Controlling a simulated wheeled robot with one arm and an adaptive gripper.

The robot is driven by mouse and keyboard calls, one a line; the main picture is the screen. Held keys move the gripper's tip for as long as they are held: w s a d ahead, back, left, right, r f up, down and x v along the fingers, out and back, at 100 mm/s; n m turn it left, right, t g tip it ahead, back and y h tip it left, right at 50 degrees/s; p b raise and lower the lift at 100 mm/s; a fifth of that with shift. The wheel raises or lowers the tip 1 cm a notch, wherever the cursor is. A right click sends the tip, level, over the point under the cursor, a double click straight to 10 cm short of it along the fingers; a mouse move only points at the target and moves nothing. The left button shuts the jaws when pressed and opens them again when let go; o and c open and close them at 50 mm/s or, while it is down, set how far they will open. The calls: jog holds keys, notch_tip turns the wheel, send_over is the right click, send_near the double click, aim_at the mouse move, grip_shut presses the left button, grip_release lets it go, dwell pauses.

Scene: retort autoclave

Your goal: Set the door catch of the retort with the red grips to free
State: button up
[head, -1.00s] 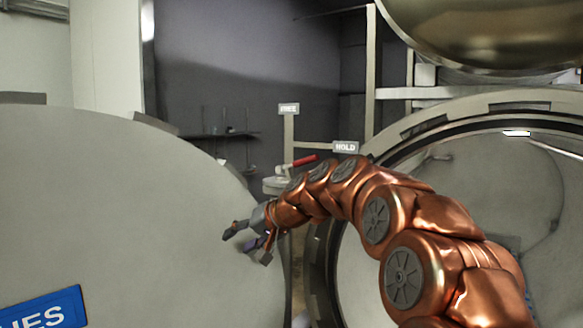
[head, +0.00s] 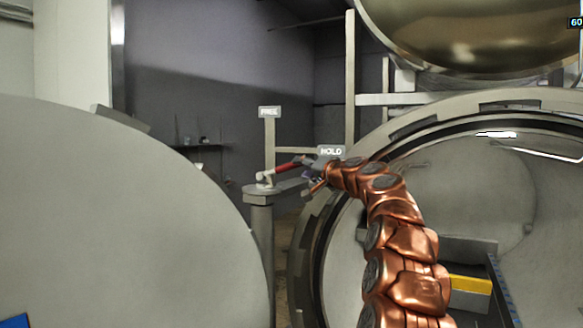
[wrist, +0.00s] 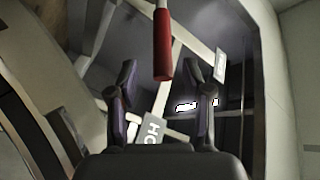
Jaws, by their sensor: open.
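The door catch is a lever with a red grip (head: 287,167) on a grey post (head: 260,215). It points right, toward the HOLD sign (head: 331,151); the FREE sign (head: 270,112) stands up and to the left. My gripper (head: 308,176) is open at the grip's outer end. In the wrist view the red grip (wrist: 162,45) comes down from the top, its end in line with the gap between my fingers (wrist: 166,84). I cannot tell whether they touch it. The HOLD sign is partly cut off in the wrist view.
The open round retort mouth (head: 320,215) stands right of the post, with a yellow piece (head: 470,284) inside. A large round door (head: 120,210) fills the left. A brassy vessel (head: 470,35) hangs at upper right.

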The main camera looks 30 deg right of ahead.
aim_at(294, 167)
jog(key=w, duration=0.1)
jog(key=w+a+p, duration=0.1)
jog(key=w, duration=0.1)
jog(key=shift+w, duration=0.1)
jog(key=shift+w+p, duration=0.35)
jog(key=shift+w, duration=0.4)
jog(key=shift+w+p, duration=0.35)
jog(key=shift+w, duration=0.25)
jog(key=shift+w+f, duration=0.1)
jog(key=shift+w, duration=0.45)
grip_shut()
